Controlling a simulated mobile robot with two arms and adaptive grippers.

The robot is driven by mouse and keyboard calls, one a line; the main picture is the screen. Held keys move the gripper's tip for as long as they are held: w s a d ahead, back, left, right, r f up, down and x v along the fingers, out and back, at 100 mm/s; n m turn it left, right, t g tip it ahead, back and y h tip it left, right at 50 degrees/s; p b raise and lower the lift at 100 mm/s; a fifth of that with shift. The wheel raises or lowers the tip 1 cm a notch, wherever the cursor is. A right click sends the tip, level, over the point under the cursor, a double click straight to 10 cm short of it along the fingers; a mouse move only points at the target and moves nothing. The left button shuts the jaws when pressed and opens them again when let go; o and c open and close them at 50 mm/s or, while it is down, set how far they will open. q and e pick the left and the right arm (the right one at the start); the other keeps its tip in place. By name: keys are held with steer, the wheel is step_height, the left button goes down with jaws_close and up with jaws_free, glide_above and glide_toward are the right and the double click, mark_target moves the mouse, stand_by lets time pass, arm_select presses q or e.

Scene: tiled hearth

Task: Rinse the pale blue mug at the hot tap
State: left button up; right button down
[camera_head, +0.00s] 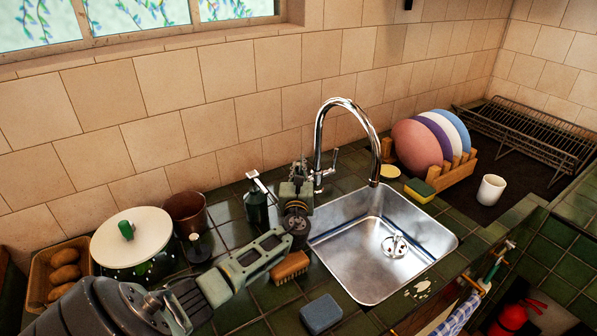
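A small whitish mug (491,190) stands upright on the dark drainboard right of the sink; no clearly pale blue mug shows. The chrome tap (345,104) arches over the back of the steel sink (360,272), with a small lever (334,160) on the right of its base. No water is seen running. My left gripper (300,168) is just left of the tap's base, far from the mug. Its fingers are small and seen from behind, so I cannot tell whether they are open or touch anything. My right gripper is not in view.
A dark soap dispenser (256,208) stands close left of my gripper. A brush (290,267) and a blue sponge (321,314) lie at the sink's left. A lidded pot (133,245) is further left. A plate rack (452,172) with plates and a yellow-green sponge (419,190) stand right.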

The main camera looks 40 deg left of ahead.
arm_select(q)
steer(key=o, duration=0.5)
steer(key=shift+c, duration=0.2)
steer(key=v, duration=0.7)
steer(key=shift+s+d, duration=0.15)
steer(key=shift+c, duration=0.5)
